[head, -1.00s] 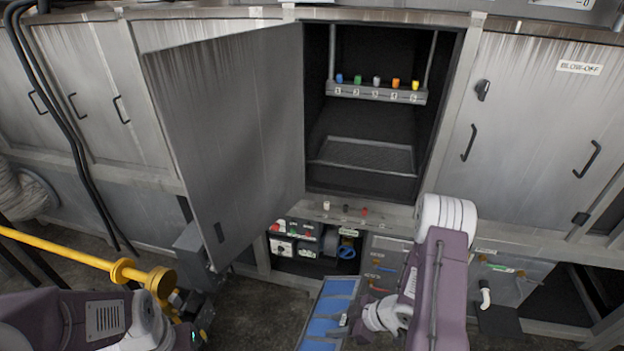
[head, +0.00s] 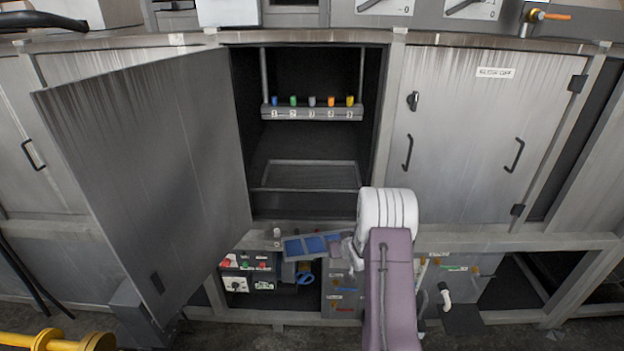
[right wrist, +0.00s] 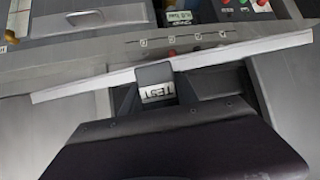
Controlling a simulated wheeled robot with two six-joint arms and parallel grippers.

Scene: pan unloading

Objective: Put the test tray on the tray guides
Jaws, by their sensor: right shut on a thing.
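The test tray (head: 314,244), grey with blue panels, is held roughly level just below the front of the open cabinet bay. My right gripper (head: 350,250) is shut on its right end, partly hidden by my arm. In the right wrist view the tray (right wrist: 95,83) shows edge-on as a long pale strip, with the gripper (right wrist: 155,78) clamped at its middle by a TEST label (right wrist: 157,93). Inside the bay a rectangular frame (head: 310,189) lies low; I cannot tell whether it is the tray guides. My left gripper is out of view.
A large cabinet door (head: 150,170) stands open left of the bay. Numbered coloured knobs (head: 312,113) sit on a bar inside. A control panel (head: 245,275) lies below the bay. The bay's middle looks clear.

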